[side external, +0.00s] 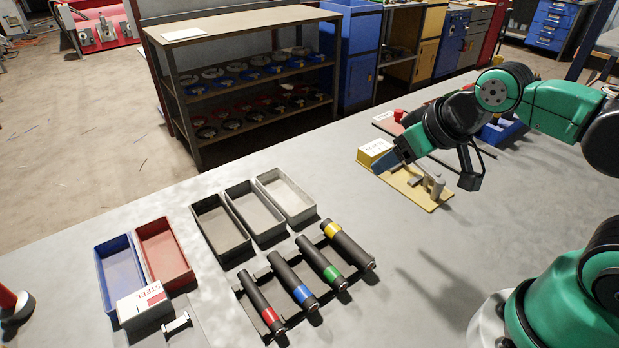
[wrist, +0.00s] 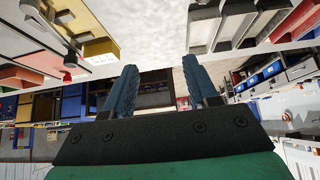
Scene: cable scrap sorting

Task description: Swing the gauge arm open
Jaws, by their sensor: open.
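The gauge stands on a yellow plate (side external: 415,190) at the right of the bench in the side view. A yellow block with a white label (side external: 374,152) sits at its far end and small grey metal parts (side external: 434,184) at its near end. I cannot tell for sure which part is the gauge arm. My gripper (side external: 386,164) is above or beside the plate, its blue fingers near the labelled block; contact cannot be told. In the wrist view my gripper (wrist: 162,78) is open, with nothing between the fingers.
A board with a red knob (side external: 398,115) lies behind the gauge. Three grey trays (side external: 221,226), a rack of colour-banded cylinders (side external: 333,245), and blue (side external: 120,264) and red (side external: 165,249) bins stand to the left. The bench between gauge and cylinders is clear.

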